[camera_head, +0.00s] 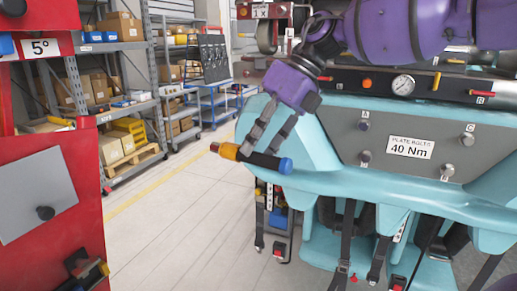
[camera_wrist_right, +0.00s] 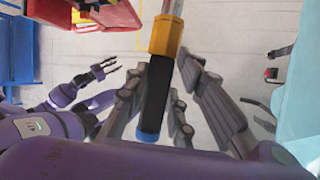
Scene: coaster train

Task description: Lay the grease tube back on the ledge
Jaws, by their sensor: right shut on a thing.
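My right gripper (camera_head: 258,150) is shut on a slim tube, which I take as the grease tube (camera_head: 262,159). The tube has an orange-yellow end, a black middle and a blue end. In the head view it lies nearly level, blue end to the right, in front of the teal ledge (camera_head: 385,192) of the train car; whether it touches the ledge I cannot tell. In the right wrist view the tube (camera_wrist_right: 155,92) runs between the fingers, with its yellow part beyond them. My left gripper (camera_wrist_right: 108,68) shows open and empty in the right wrist view; it is not in the head view.
A grey panel (camera_head: 350,135) with knobs and a "40 Nm" label rises behind the ledge. Straps and buckles (camera_head: 347,235) hang below it. A red cabinet (camera_head: 60,170) stands at left. Shelves with boxes (camera_head: 120,90) are far back. Open floor (camera_head: 170,225) lies between cabinet and car.

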